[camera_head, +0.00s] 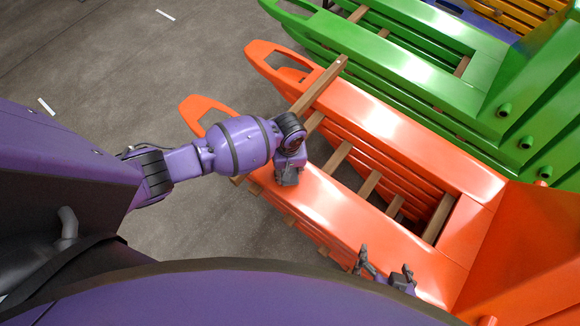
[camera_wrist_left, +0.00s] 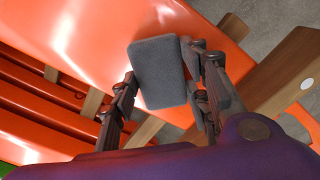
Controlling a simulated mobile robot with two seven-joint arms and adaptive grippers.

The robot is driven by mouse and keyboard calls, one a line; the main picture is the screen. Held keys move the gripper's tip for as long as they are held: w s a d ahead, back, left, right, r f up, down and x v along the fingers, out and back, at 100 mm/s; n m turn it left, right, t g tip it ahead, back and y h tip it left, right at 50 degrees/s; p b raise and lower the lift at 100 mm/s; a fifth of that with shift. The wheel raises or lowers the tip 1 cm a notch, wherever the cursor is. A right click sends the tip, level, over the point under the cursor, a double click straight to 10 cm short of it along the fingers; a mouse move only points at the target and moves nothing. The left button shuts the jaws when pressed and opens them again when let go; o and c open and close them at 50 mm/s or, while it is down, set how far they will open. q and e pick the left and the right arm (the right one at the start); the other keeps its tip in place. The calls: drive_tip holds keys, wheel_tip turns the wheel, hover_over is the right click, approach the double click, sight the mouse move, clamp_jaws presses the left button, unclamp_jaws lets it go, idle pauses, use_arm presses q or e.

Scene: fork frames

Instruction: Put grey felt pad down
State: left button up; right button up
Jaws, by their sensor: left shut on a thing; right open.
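The grey felt pad (camera_wrist_left: 158,72) is a dark, rounded rectangular piece in the left wrist view. My left gripper (camera_wrist_left: 160,100) is shut on it, with dark fingers on both sides. An orange surface (camera_wrist_left: 95,40) lies behind the pad; I cannot tell whether they touch. In the head view my left gripper (camera_head: 288,176) is low over the orange stacked frame's near rail (camera_head: 330,205), and the pad cannot be told apart from the fingers there. My right gripper (camera_head: 385,270) is open and empty at the bottom, in front of the orange frame; its arm is hidden.
Wooden slats (camera_head: 368,184) cross the gap between the orange rails. A longer wooden beam (camera_head: 320,84) lies across the frame beside my left wrist. A green stacked frame (camera_head: 400,60) stands behind.

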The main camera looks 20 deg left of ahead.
sight(290, 171)
drive_tip(key=shift+d, duration=0.15)
use_arm(q)
drive_tip(key=shift+f, duration=0.2)
drive_tip(key=o, duration=1)
drive_tip(key=shift+c, duration=0.2)
drive_tip(key=shift+o, duration=0.7)
use_arm(e)
drive_tip(key=shift+s+d+f, duration=0.1)
drive_tip(key=shift+s+d, duration=0.05)
drive_tip(key=shift+s, duration=0.15)
